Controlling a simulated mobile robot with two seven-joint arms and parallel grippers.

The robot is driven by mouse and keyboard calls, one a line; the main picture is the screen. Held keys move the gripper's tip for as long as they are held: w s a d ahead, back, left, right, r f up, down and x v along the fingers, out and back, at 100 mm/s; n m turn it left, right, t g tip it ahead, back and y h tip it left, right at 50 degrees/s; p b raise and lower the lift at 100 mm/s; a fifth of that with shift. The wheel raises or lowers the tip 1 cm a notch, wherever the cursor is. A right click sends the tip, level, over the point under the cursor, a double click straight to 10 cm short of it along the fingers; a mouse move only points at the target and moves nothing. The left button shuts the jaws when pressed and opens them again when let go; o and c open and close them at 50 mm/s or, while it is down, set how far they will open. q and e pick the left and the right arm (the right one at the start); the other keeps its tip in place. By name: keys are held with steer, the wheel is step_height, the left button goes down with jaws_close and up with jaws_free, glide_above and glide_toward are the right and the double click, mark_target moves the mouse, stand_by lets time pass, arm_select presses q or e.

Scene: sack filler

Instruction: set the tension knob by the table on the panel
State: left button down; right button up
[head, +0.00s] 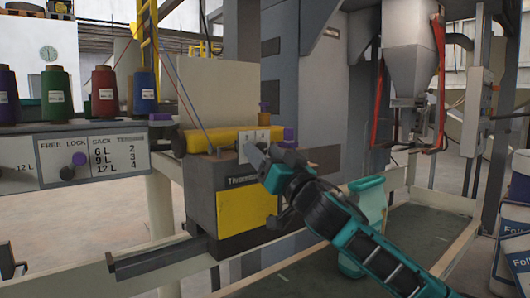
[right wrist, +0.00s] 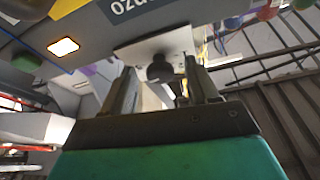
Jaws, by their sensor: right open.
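The panel (head: 45,182) at left carries a printed table (head: 118,158) headed sack and tension: 6 L 2, 9 L 3, 12 L 4. On the sewing head (head: 205,190), a small white dial plate (head: 243,150) shows behind my right gripper (head: 262,163). In the right wrist view, a dark round knob (right wrist: 160,69) sits on the white plate, between the tips of the open fingers (right wrist: 163,88). I cannot tell whether they touch it. The knob's pointer is not readable. A dark shape at the lower left edge may be my left gripper (head: 8,263).
A yellow bar (head: 225,138) lies over the head. A grey hopper (head: 410,70) hangs behind at right.

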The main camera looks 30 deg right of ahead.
steer(key=shift+w+r, duration=0.1)
steer(key=shift+w, duration=0.05)
steer(key=c, duration=1)
steer(key=shift+c, duration=0.2)
